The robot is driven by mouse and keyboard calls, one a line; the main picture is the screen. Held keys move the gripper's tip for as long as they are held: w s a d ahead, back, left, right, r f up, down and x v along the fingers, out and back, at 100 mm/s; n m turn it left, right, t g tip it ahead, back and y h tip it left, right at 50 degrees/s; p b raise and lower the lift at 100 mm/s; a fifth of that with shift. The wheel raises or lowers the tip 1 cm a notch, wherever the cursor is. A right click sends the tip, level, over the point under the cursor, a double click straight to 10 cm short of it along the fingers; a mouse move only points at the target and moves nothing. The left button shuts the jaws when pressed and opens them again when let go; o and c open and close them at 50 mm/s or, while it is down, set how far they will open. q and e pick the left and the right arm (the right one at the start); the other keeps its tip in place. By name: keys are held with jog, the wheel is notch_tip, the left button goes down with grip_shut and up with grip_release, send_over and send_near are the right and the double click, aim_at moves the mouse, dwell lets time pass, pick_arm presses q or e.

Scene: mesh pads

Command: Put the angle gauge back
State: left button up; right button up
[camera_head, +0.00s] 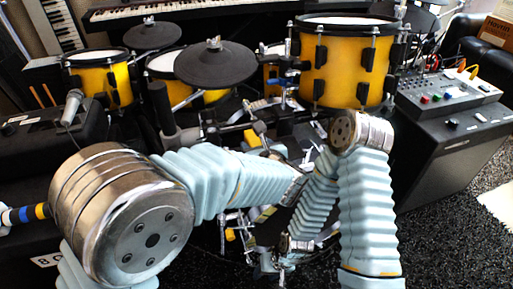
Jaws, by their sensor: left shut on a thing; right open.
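My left arm comes in from the left, and its pale blue sleeve runs right to the middle. My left gripper (293,190) is small and dark at the sleeve's end, partly behind my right arm. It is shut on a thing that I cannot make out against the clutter. My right arm bends at a metal joint and folds back down to the lower middle. My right gripper (266,263) is open, low in the picture, and its fingers are hard to tell from the dark parts around. I cannot pick out the angle gauge for certain.
Yellow drums (340,72) and black cymbal pads (216,64) on stands fill the back. A mixer (450,92) stands on a black cabinet (450,150) at right. A black case (45,135) is at left, a keyboard (160,12) behind. Speckled dark floor (450,240) is clear at lower right.

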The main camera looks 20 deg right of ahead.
pick_arm(q)
jog(key=shift+f+b, duration=0.25)
jog(key=shift+b, duration=0.1)
jog(key=o, duration=1.2)
jog(key=shift+r, duration=0.1)
jog(key=shift+r+p, duration=0.25)
jog(key=shift+p, duration=0.2)
jog(key=v, duration=1.2)
jog(key=shift+f, duration=0.1)
